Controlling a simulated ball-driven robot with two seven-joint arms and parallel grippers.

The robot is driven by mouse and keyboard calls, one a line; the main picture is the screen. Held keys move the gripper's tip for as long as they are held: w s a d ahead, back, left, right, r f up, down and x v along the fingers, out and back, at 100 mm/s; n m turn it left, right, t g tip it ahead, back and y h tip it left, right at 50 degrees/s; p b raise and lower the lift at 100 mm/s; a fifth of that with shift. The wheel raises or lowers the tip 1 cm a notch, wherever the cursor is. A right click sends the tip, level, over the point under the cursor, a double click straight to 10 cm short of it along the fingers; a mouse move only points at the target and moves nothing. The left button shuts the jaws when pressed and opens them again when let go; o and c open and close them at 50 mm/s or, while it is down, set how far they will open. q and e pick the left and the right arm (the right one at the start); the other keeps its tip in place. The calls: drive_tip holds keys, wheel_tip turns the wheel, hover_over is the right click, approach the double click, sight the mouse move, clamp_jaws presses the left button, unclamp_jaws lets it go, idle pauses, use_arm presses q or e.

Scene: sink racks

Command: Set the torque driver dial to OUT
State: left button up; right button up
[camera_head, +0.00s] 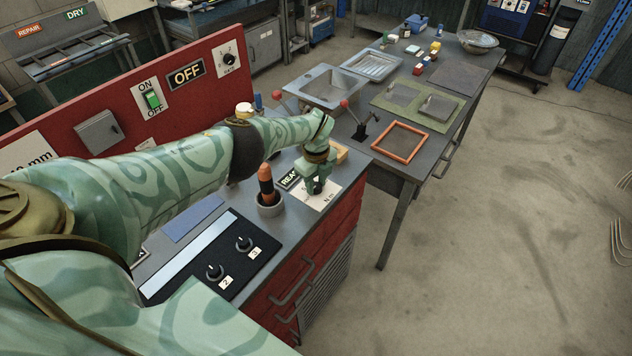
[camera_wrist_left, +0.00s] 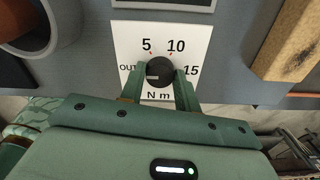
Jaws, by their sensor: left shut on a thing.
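The dial is a dark round knob (camera_wrist_left: 161,67) on a white plate (camera_wrist_left: 193,42) marked OUT, 5, 10, 15 and N m. In the left wrist view its pale pointer mark faces left, toward the OUT label. My left gripper (camera_wrist_left: 158,82) is shut on the knob, one finger on each side. The fingers partly cover the plate near OUT and 15. My right gripper is not in view.
An orange and black handle (camera_head: 266,182) stands in a grey round holder (camera_head: 270,207) close to the left of the plate. A black panel with knobs 2 and 3 (camera_head: 229,267) lies nearer. A wooden block (camera_wrist_left: 290,42) sits right of the plate. The red back panel (camera_head: 84,106) stands behind.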

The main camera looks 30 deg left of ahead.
use_arm(q)
drive_tip(key=o, duration=1)
wheel_tip(320, 180, up, 8)
drive_tip(key=p, duration=0.5)
drive_tip(key=shift+r+p, duration=0.2)
drive_tip(key=shift+p, duration=0.15)
wheel_tip(320, 180, up, 8)
drive_tip(key=p, duration=0.1)
hover_over(316, 185)
